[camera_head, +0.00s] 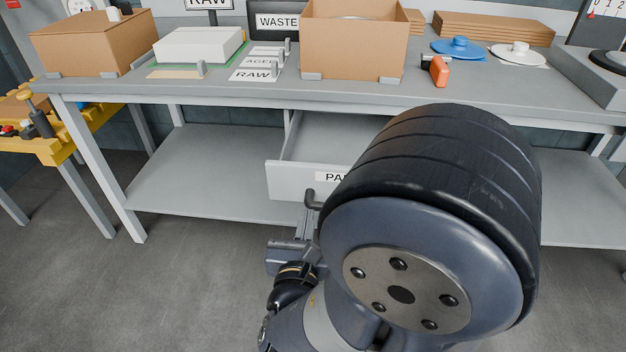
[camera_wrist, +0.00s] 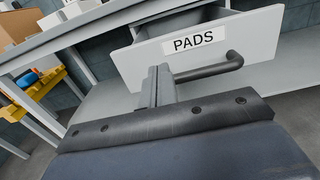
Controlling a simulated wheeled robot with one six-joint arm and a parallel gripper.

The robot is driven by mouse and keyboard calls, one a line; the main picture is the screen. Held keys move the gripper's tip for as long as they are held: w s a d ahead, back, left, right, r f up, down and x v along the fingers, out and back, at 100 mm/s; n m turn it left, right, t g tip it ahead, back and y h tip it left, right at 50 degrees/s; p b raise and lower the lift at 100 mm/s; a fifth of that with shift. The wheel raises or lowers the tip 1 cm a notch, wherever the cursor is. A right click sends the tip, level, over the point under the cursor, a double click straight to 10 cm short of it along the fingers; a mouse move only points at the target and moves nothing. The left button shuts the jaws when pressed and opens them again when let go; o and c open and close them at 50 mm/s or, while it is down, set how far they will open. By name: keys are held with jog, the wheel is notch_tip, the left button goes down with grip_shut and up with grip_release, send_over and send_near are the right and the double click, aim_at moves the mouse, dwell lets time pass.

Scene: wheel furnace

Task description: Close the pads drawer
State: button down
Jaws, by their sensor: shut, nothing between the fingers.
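The pads drawer (camera_head: 289,179) stands pulled out under the workbench, its light grey front partly hidden behind my arm in the head view. In the wrist view the drawer front (camera_wrist: 245,50) carries a PADS label (camera_wrist: 193,42) and a dark bar handle (camera_wrist: 215,68). My gripper (camera_wrist: 160,85) is shut and empty, its fingers pointing at the drawer front close to the left end of the handle. I cannot tell whether the fingertips touch the front or the handle. In the head view the fingers (camera_head: 306,220) show just below the handle (camera_head: 312,200).
The grey workbench (camera_head: 220,92) holds cardboard boxes (camera_head: 354,45), a white block (camera_head: 199,45), label cards and an orange-handled tool (camera_head: 439,71). A lower shelf (camera_head: 200,180) lies below. A yellow stand (camera_head: 60,150) is at the left. The floor in front is clear.

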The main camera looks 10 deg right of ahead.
aim_at(315, 168)
jog(key=b+x, duration=0.2)
jog(key=x, duration=1)
jog(key=shift+w+d+b, duration=0.15)
jog(key=shift+b, duration=0.2)
